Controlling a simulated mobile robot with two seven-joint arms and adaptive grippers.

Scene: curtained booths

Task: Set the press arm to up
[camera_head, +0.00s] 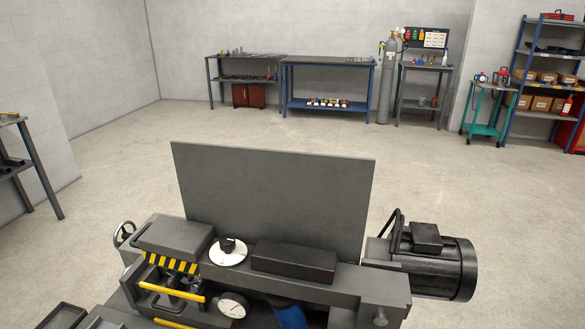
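A dark grey machine (335,284) stands close in front of me, with a tall flat panel (275,200) behind it. I cannot tell for sure which part is the press arm. A black bent lever or handle (394,229) rises at a slant beside the motor (440,268) at the right end. A grey block (172,238) with a yellow-black striped edge sits at the left end, above yellow bars (172,291). A white dial with a black knob (228,250) and a round gauge (232,305) are on the machine. Neither of my grippers is in view.
A handwheel (124,233) sticks out at the machine's left. Grey trays (58,317) lie at the lower left. A blue part (291,317) shows at the bottom edge. Workbenches (328,62), a gas cylinder (390,80) and shelves line the far wall. The floor between is clear.

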